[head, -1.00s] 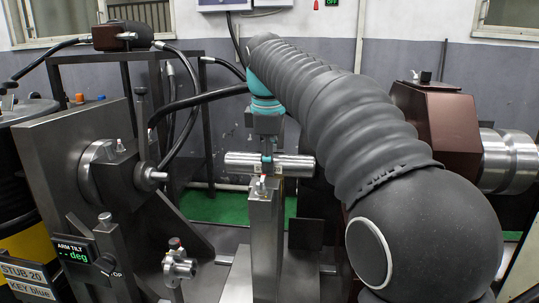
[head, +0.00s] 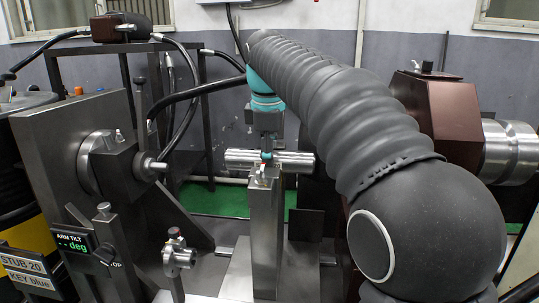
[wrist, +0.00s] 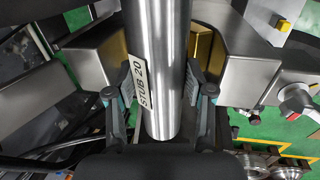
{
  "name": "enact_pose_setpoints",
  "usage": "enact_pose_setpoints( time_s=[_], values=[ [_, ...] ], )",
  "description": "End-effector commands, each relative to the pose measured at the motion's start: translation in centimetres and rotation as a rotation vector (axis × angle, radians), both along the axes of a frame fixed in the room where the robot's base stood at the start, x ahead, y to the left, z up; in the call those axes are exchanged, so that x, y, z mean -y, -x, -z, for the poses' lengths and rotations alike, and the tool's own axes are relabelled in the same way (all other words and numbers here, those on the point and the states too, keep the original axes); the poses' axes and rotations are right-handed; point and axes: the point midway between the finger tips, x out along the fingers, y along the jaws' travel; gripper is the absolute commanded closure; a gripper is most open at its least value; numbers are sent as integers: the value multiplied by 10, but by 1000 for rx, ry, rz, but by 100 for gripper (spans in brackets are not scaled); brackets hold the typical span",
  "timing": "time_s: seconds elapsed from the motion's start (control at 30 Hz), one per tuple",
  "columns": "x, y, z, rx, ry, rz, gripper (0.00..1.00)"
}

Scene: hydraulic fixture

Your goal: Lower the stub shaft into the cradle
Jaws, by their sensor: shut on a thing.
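The stub shaft (head: 235,157) is a bright steel cylinder, lying level above a steel upright (head: 265,215) in the head view. In the wrist view the shaft (wrist: 163,60) shows a "STUB 20" label. My gripper (head: 267,153) is shut on it near its middle; in the wrist view the gripper's fingers (wrist: 158,92) flank it. Steel blocks with gold inner faces, seemingly the cradle (wrist: 203,42), lie beyond the shaft in the wrist view. The shaft hides part of them, and I cannot tell whether it touches them.
A dark plate with a hub and pin (head: 150,163) stands at left. A small clamp-like fitting on a post (head: 178,257) is in front. A tilt display (head: 74,243) reads "- deg". A brown housing (head: 425,110) with a steel cylinder (head: 510,152) is at right.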

Motion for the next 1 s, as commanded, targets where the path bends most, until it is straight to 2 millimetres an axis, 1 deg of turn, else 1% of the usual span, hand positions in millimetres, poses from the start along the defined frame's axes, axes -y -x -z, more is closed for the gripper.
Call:
enact_pose_setpoints(
  time_s=[1.0],
  values=[
    [0, 0, 25, 1, -1, 0, 84]
  ],
)
